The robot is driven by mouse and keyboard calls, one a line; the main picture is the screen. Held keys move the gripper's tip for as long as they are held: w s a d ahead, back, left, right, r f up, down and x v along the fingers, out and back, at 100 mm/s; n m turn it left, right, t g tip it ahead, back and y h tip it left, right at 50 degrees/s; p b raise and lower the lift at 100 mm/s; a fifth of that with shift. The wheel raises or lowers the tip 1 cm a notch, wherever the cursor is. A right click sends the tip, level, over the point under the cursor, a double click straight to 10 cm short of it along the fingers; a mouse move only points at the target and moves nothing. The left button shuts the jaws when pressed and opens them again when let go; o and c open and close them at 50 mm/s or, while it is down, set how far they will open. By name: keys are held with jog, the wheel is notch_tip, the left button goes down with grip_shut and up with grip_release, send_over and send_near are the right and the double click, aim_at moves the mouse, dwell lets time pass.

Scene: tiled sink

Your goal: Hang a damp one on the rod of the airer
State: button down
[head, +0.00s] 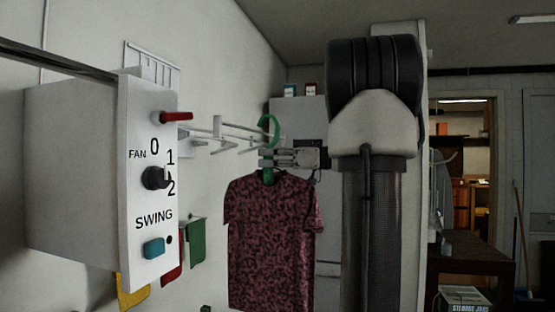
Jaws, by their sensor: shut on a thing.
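A dark red patterned shirt (272,240) hangs from a green hanger (270,127) in the middle of the head view. My gripper (270,158), coming from the right, is shut on the hanger just below its hook. The white airer (217,136) sticks out from the left wall, with thin rods reaching toward the hanger. The hook is at the outer end of the rods in the picture. I cannot tell whether it is around a rod or only in front of it. Whether the shirt is damp does not show.
A white control box (150,230) marked FAN and SWING stands close at the left. Green (196,243), red (172,271) and yellow (132,291) cloths hang lower on the wall. A tall pale cabinet (328,240) is behind the shirt. A dark table (470,250) stands at the right.

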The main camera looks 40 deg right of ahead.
aim_at(265, 169)
jog(key=shift+x, duration=1.2)
jog(key=shift+d+f, duration=0.1)
jog(key=shift+f, duration=1.35)
jog(key=c, duration=1.5)
grip_release()
jog(key=shift+c, duration=0.2)
jog(key=v, duration=1.2)
jog(key=shift+d, duration=0.1)
